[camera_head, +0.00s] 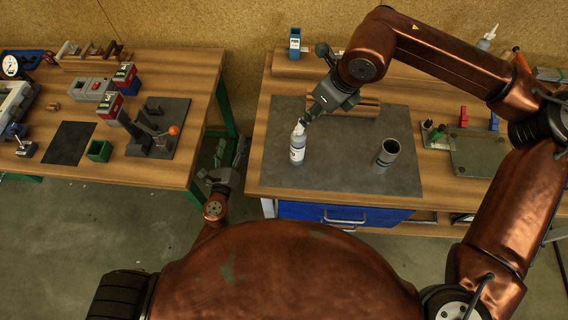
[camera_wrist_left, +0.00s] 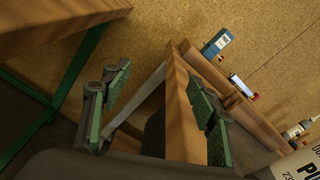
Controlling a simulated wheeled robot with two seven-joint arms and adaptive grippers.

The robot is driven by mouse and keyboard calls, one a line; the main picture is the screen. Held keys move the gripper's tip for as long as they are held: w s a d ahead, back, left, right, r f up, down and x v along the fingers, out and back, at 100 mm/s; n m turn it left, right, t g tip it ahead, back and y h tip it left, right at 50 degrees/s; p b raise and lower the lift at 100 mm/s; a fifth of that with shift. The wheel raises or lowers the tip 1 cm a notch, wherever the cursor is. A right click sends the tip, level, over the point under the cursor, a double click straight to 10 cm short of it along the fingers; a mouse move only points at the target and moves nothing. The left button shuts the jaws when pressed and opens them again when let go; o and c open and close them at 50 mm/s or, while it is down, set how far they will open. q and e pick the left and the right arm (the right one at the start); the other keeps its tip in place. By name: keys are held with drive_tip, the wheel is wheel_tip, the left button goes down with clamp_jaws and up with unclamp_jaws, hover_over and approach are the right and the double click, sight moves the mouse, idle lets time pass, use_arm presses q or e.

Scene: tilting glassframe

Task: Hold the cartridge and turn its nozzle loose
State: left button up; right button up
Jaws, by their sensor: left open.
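The cartridge (camera_head: 297,152), pale with a grey lower part and a printed label, stands upright on the dark mat (camera_head: 345,180). Its light nozzle (camera_head: 299,128) is at the top, partly hidden by my right gripper (camera_head: 306,118). The right gripper comes down from the upper right at the nozzle; whether its fingers are closed on it cannot be seen. My left gripper (camera_head: 227,153) is open and empty in the gap between the two tables, left of the cartridge. In the left wrist view its green-padded fingers (camera_wrist_left: 162,108) are spread, and a labelled part of the cartridge (camera_wrist_left: 303,166) shows at the lower right corner.
A grey open cylinder (camera_head: 388,152) stands on the mat right of the cartridge. The right table's wooden edge (camera_head: 255,155) is close to my left gripper. A blue drawer (camera_head: 340,214) sits below. The left table (camera_head: 150,62) carries fixtures and a lever device (camera_head: 160,128).

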sight(293, 154)
use_arm(q)
drive_tip(key=s+d+r+m+h, duration=0.1)
drive_tip(key=d, duration=0.1)
drive_tip(key=d+r+m+h, duration=0.1)
drive_tip(key=d+r+m, duration=0.1)
drive_tip(key=d, duration=0.1)
drive_tip(key=s+d+r+m+h, duration=0.1)
drive_tip(key=d, duration=0.2)
drive_tip(key=shift+s+r+m+t+h, duration=0.3)
drive_tip(key=shift+m+h, duration=0.1)
drive_tip(key=s+d+m+g+h, duration=0.1)
drive_tip(key=s+d+m, duration=0.1)
drive_tip(key=d, duration=0.1)
drive_tip(key=s+d+m+h, duration=0.2)
drive_tip(key=d, duration=0.2)
drive_tip(key=s+d+m+g+h, duration=0.1)
drive_tip(key=s+d+m+h, duration=0.1)
drive_tip(key=d, duration=0.2)
drive_tip(key=shift+s+d+r+g, duration=0.2)
drive_tip(key=shift+r+g, duration=0.1)
drive_tip(key=shift+r, duration=0.1)
drive_tip(key=shift+d+m+h, duration=0.2)
drive_tip(key=shift+m+h, duration=0.1)
drive_tip(key=shift+h, duration=0.1)
drive_tip(key=x, duration=0.7)
drive_tip(key=shift+w+f, duration=0.1)
drive_tip(key=shift+w, duration=0.15)
drive_tip(key=shift+c, duration=0.7)
